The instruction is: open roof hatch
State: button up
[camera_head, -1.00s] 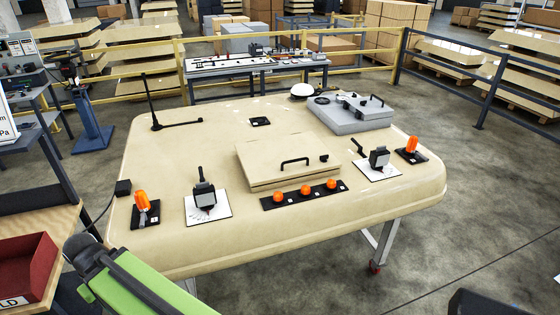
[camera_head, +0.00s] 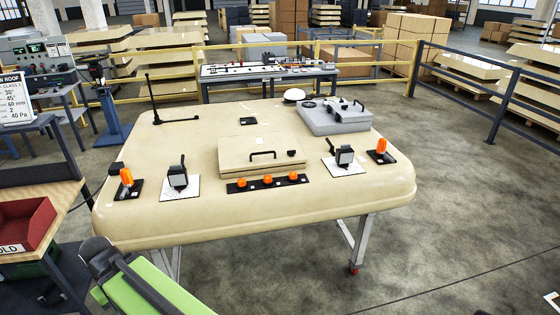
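The roof hatch (camera_head: 237,159) is a beige raised rectangular panel near the front middle of the beige cab roof (camera_head: 220,213). It lies flat and looks shut. A black bar handle (camera_head: 263,155) stands on its top, and a small dark knob (camera_head: 291,153) sits near its right edge. My gripper is not in view, so its state and distance from the hatch do not show. A green and black part, probably of my own arm, shows at the bottom left, well apart from the hatch.
Orange lamps (camera_head: 268,180) line the hatch's front. Dark lever fixtures (camera_head: 177,177) and (camera_head: 344,155) flank it. A grey box (camera_head: 335,120) stands on the roof behind right. A red bin (camera_head: 25,222) sits on a left bench. Floor right of the trolley is clear.

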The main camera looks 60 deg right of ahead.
aim_at(236, 153)
jog(key=u, duration=0.3)
jog(key=k, duration=0.2)
jog(key=z, duration=1.15)
jog(key=i, duration=0.5)
jog(key=u, duration=0.1)
